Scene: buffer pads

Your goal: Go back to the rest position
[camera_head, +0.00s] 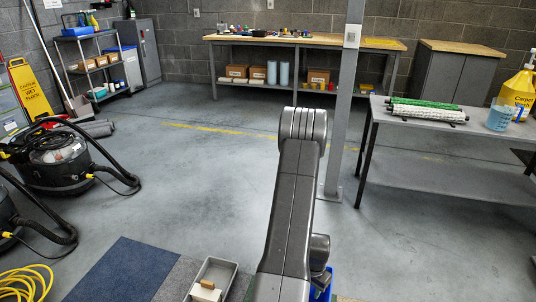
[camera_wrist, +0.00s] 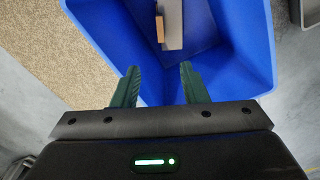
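My gripper (camera_wrist: 159,70) is open, its two dark green fingers apart with nothing between them. In the wrist view it is over the near edge of a blue bin (camera_wrist: 245,55). Inside the bin lie a grey flat piece (camera_wrist: 174,22) and a small tan block (camera_wrist: 160,29). In the head view only a sliver of the blue bin (camera_head: 327,285) shows beside my arm. My arm hides most of the bin there, and my gripper's fingers cannot be made out.
A grey tray (camera_head: 229,276) holding a tan and a white block stands left of my arm, near a blue mat (camera_head: 122,272). A metal post (camera_head: 342,120) and a grey table (camera_head: 440,135) stand right. Vacuum cleaners (camera_head: 58,160) stand left. The middle floor is clear.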

